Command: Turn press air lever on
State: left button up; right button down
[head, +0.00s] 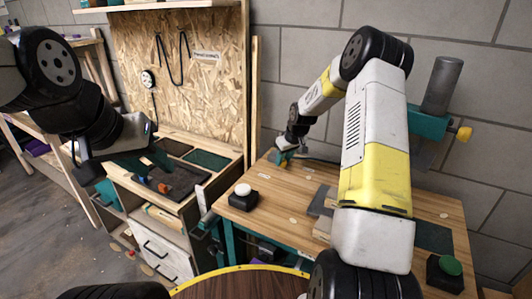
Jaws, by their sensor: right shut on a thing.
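The press (432,120), teal with a grey cylinder on top and a yellow knob, stands at the right rear of the wooden table, partly behind my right arm. My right gripper (285,157) is at the table's far left corner, shut on a small teal and yellow part, which I take to be the air lever (283,162). The part is small and mostly covered by the gripper, so its angle cannot be told. My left gripper (112,165) hangs over the drawer bench at the left, away from the table; its finger gap is unclear.
The wooden table (262,215) carries a black box with a white button (243,190) at its left and one with a green button (450,266) at its right. A chipboard panel (205,75) rises behind the drawer bench (160,255). The table's front left is mostly clear.

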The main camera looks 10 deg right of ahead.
jog(key=d+n, duration=0.1)
jog(key=n, duration=0.1)
jog(key=d+y, duration=0.1)
jog(key=shift+w+d+n+g, duration=0.25)
jog(key=shift+d+n+g, duration=0.05)
jog(key=shift+n, duration=0.1)
jog(key=d+n, duration=0.1)
jog(key=w+d+n, duration=0.1)
jog(key=shift+n+g+y, duration=0.4)
jog(key=shift+w+d+n+g+y, duration=0.15)
jog(key=shift+w+d+n+g, duration=0.4)
jog(key=shift+n, duration=0.7)
jog(key=shift+w+d+n+g+y, duration=0.15)
jog(key=shift+w+d+n+g, duration=0.2)
jog(key=shift+w+d+n, duration=0.65)
jog(key=shift+s+a+n, duration=0.2)
jog(key=shift+s+n, duration=0.05)
jog(key=shift+s, duration=0.1)
jog(key=c, duration=1.1)
grip_release()
jog(key=shift+v, duration=3.9)
